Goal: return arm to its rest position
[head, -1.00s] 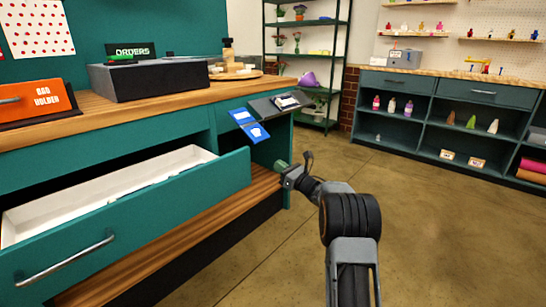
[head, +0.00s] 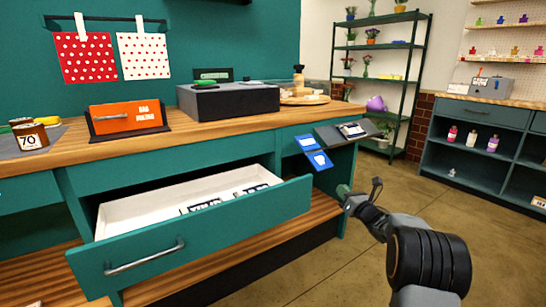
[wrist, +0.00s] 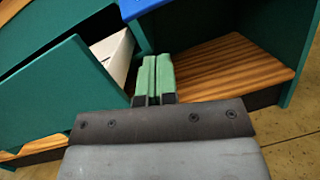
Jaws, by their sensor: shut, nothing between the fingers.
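My gripper (head: 343,190) is at the right end of the teal counter in the head view, just beyond the front corner of the open drawer. In the wrist view its two green fingertips (wrist: 155,76) lie side by side, shut, with nothing held. The arm reaches in from the lower right of the head view. The drawer (head: 205,238) is pulled out. It shows in the wrist view at the left (wrist: 62,95), and a wooden lower shelf (wrist: 215,65) lies beyond the fingers.
The counter top (head: 160,142) holds an orange bag holder (head: 126,117) and a dark box (head: 228,101). Blue cards (head: 313,152) and a dark tilted stand (head: 345,133) are at the counter's right end, close above my gripper. Open floor (head: 470,220) lies to the right.

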